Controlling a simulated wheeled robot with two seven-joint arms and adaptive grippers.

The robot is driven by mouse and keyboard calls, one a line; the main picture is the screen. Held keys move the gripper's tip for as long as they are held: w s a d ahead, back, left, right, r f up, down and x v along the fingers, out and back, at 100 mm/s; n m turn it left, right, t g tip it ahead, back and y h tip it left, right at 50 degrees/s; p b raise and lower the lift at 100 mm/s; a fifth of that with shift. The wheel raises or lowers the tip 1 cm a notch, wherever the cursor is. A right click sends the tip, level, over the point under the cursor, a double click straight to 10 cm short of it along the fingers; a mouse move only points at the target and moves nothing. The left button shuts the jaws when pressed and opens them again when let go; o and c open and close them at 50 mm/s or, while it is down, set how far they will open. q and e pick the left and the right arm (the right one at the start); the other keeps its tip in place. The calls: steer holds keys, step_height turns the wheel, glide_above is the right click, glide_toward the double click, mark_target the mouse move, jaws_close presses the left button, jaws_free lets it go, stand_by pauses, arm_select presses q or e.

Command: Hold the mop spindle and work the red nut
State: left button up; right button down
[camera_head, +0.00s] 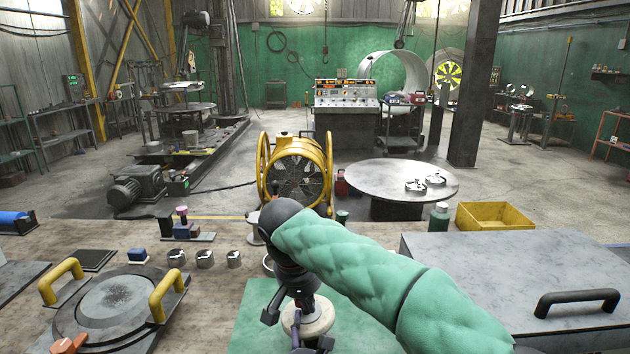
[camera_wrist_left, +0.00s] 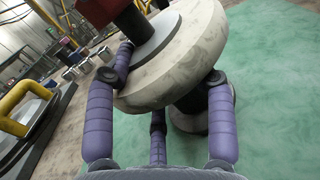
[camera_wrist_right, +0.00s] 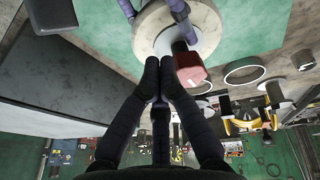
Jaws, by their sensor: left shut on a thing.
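The mop spindle carries a cream mop wheel (camera_head: 314,320) above a green mat (camera_head: 250,320); the wheel is tilted in the left wrist view (camera_wrist_left: 195,45). The red nut (camera_wrist_left: 135,25) is at the spindle's end there and shows beside my right fingertips in the right wrist view (camera_wrist_right: 190,72). My left gripper (camera_wrist_left: 170,80), with purple fingers, is shut around the mop spindle, partly hidden by the wheel. My right gripper (camera_wrist_right: 163,72) has its dark fingertips together close beside the nut. Whether they touch it is unclear. My green-sleeved right arm hides the nut in the head view.
A round plate with yellow handles (camera_head: 118,300) lies at left. Several small metal cups (camera_head: 205,259) stand behind it. A grey box lid with a black handle (camera_head: 577,302) fills the right. A yellow bin (camera_head: 494,216) and green bottle (camera_head: 439,217) stand at the back right.

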steer(key=shift+w+a, duration=0.15)
steer(key=shift+w, duration=0.15)
stand_by(0.7)
steer(key=shift+s+a, duration=0.1)
steer(key=shift+a, duration=0.15)
steer(key=shift+a+f, duration=0.15)
steer(key=shift+a, duration=0.35)
steer(key=shift+w+a+f, duration=0.1)
steer(key=shift+w+a, duration=0.1)
steer(key=shift+a, duration=0.5)
steer(key=shift+d, duration=0.1)
stand_by(0.4)
